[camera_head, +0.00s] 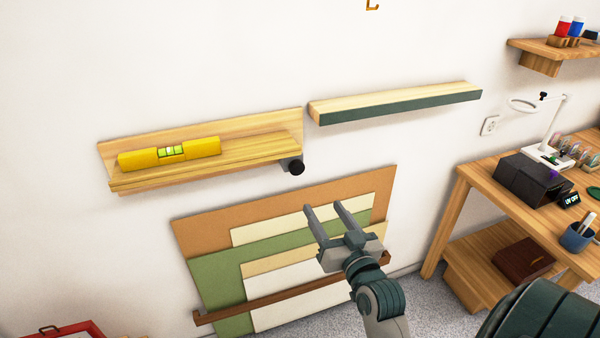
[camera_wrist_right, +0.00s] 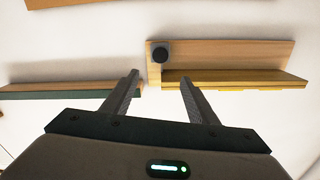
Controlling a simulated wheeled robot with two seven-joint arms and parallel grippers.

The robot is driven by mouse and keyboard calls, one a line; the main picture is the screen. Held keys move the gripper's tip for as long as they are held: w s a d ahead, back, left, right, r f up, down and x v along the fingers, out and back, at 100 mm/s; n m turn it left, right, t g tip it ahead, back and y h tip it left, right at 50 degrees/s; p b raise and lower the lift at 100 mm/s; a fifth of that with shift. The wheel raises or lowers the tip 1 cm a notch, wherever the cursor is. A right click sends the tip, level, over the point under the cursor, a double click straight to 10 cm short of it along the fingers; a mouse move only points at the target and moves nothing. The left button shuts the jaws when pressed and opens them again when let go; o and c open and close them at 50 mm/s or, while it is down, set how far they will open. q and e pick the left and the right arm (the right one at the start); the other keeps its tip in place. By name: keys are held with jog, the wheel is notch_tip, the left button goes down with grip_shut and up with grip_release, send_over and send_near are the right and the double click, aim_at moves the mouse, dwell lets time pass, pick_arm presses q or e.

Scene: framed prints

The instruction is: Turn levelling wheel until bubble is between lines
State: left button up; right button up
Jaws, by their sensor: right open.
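A yellow spirit level (camera_head: 170,153) lies on a wooden wall shelf (camera_head: 240,158) at the left in the head view. Its green vial (camera_head: 172,151) faces me; the bubble is too small to place against the lines. The black levelling wheel (camera_head: 297,167) sits at the shelf's right end, under its edge. In the right wrist view the wheel (camera_wrist_right: 160,54) shows beyond the fingers, at the end of the shelf (camera_wrist_right: 230,55). My right gripper (camera_head: 325,212) is open and empty, below and right of the wheel, apart from it. My left gripper is not in view.
A second shelf with a dark green front (camera_head: 400,104) is on the wall to the right. Flat boards (camera_head: 280,250) lean on the wall below, behind my right gripper. A wooden workbench (camera_head: 500,195) stands at the right. The wall around the wheel is mostly clear.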

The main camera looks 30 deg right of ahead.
jog(key=shift+w, duration=0.1)
jog(key=p, duration=0.2)
send_near(298, 168)
jog(key=p+x, duration=0.1)
jog(key=x, duration=0.5)
jog(key=shift+w+d+p, duration=0.15)
jog(key=shift+w+p, duration=0.15)
jog(key=shift+w, duration=0.1)
jog(key=shift+x, duration=0.85)
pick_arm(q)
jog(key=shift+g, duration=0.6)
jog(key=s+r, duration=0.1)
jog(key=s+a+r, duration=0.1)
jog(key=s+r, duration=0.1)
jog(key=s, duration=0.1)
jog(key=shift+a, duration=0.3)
pick_arm(e)
jog(key=shift+c, duration=0.5)
jog(key=c, duration=1)
